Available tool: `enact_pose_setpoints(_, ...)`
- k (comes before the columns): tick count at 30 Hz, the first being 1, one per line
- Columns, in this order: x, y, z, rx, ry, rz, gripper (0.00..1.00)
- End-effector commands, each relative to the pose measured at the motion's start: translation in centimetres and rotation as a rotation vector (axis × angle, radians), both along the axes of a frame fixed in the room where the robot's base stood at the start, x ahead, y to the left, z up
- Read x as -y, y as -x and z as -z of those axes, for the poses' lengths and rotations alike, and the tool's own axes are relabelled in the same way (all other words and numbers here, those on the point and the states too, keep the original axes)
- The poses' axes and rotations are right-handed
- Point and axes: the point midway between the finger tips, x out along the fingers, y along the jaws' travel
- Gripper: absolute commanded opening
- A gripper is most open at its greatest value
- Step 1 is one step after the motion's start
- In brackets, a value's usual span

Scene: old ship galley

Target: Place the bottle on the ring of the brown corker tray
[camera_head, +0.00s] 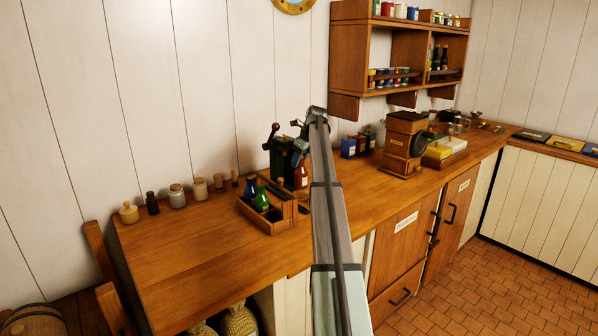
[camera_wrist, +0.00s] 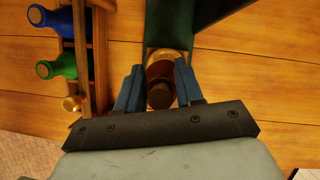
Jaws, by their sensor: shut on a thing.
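The bottle is red-brown with a pale label and stands upright in the head view (camera_head: 301,176), just left of my arm. In the wrist view its dark top (camera_wrist: 160,96) sits between the two blue fingers of my gripper (camera_wrist: 159,70), which is shut on it. The green corker (camera_head: 282,158) stands just behind and left of the bottle; its green body also shows in the wrist view (camera_wrist: 168,22). A gold-coloured rim (camera_wrist: 172,57) shows beyond the bottle's top. I cannot tell whether the bottle's base touches the tray or ring. My arm partly hides this area in the head view.
A wooden crate (camera_head: 281,225) with a blue bottle (camera_head: 251,189) and a green bottle (camera_head: 262,199) stands close on the left. Several small jars line the wall further left. A wooden grinder (camera_head: 403,145) stands to the right. The counter's front left (camera_head: 190,255) is clear.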

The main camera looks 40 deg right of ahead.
Motion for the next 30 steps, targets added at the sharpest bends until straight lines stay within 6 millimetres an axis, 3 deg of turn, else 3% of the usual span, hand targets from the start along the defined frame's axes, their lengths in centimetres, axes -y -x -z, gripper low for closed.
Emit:
enact_pose_setpoints(12, 0.0, 0.0, 3.9, 0.001, 0.0, -0.001, 0.0)
enact_pose_setpoints(24, 0.0, 0.0, 4.2, 0.001, 0.001, -0.001, 0.0)
enact_pose_setpoints(25, 0.0, 0.0, 4.3, 0.0, 0.0, -0.001, 0.38)
enact_pose_setpoints(30, 0.0, 0.0, 4.2, 0.0, 0.0, -0.001, 0.55)
